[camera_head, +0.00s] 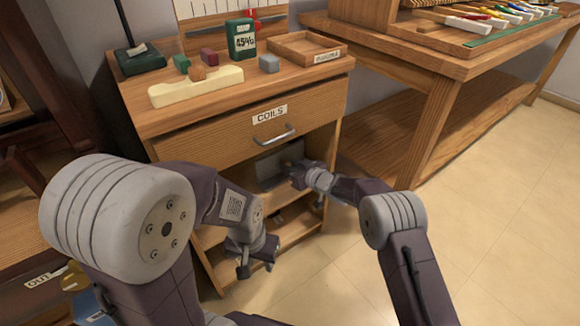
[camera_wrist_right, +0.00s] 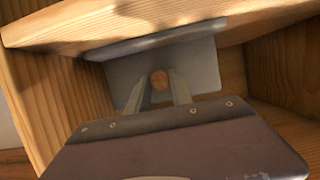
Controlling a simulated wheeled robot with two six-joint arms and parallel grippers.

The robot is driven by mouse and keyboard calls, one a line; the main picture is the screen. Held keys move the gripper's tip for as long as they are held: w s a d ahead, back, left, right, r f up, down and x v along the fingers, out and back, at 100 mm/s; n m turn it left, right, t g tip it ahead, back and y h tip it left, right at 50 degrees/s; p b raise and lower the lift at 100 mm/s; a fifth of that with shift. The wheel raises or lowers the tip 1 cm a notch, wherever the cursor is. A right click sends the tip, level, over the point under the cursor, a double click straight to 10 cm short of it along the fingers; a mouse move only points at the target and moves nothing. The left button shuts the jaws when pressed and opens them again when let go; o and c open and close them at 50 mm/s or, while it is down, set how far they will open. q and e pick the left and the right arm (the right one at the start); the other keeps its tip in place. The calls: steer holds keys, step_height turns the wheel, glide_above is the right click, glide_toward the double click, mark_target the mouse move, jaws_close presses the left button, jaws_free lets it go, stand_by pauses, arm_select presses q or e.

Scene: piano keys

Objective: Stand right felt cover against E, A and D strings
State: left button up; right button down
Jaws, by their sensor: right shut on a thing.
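A flat grey panel with a round wooden knob (camera_wrist_right: 160,79), which may be the felt cover, stands in the open bay under the drawer; the panel (camera_wrist_right: 205,65) shows in the right wrist view. It is also partly visible in the head view (camera_head: 268,168). My right gripper (camera_wrist_right: 161,90) reaches into the bay and is shut on the knob. In the head view it (camera_head: 296,172) is partly hidden by its own wrist. My left gripper (camera_head: 256,268) hangs empty in front of the lower shelves, its fingers apart. No E, A or D strings are recognisable.
A wooden cabinet has a drawer labelled COILS (camera_head: 270,114) above the bay. On its top are a cream block (camera_head: 197,86), a green box (camera_head: 241,40) and a shallow wooden tray (camera_head: 306,47). A workbench (camera_head: 440,65) stands at right. The floor (camera_head: 480,220) there is clear.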

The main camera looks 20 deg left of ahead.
steer(key=shift+r, duration=0.1)
step_height(320, 180, up, 3)
steer(key=p, duration=0.3)
stand_by(0.3)
